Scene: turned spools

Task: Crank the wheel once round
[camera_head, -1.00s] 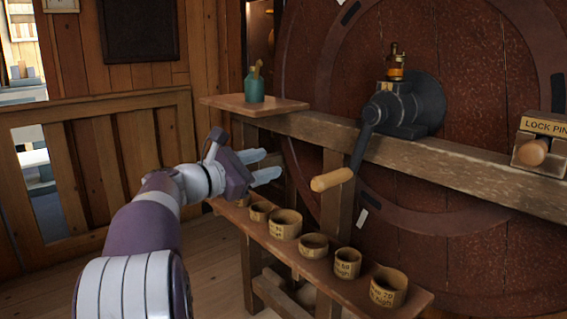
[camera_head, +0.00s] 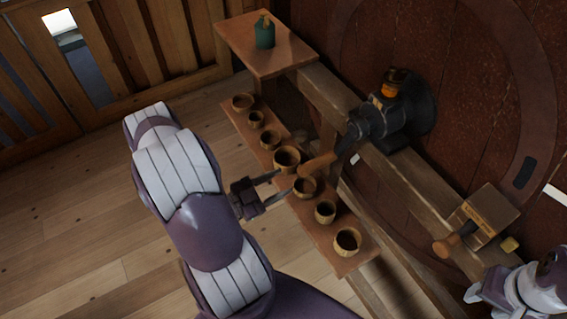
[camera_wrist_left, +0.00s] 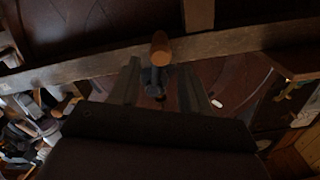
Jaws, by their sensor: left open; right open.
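The crank's wooden handle (camera_head: 318,164) sticks out toward the lower left from a dark metal crank arm (camera_head: 347,142) and hub (camera_head: 405,115), in front of the big reddish-brown wheel (camera_head: 470,60). My left gripper (camera_head: 285,183) is open, its fingers pointing at the handle's end, just short of it in the head view. In the left wrist view the handle's round end (camera_wrist_left: 160,46) shows between and beyond the two spread fingertips (camera_wrist_left: 160,72); contact is not visible. My right gripper (camera_head: 480,290) is at the lower right, partly cut off, below the lock pin block.
A wooden lock pin block (camera_head: 488,212) with a peg (camera_head: 453,241) sits on the beam (camera_head: 420,200). Several small round cups stand on the low shelf (camera_head: 262,155) beneath my left gripper. The floor at left is clear.

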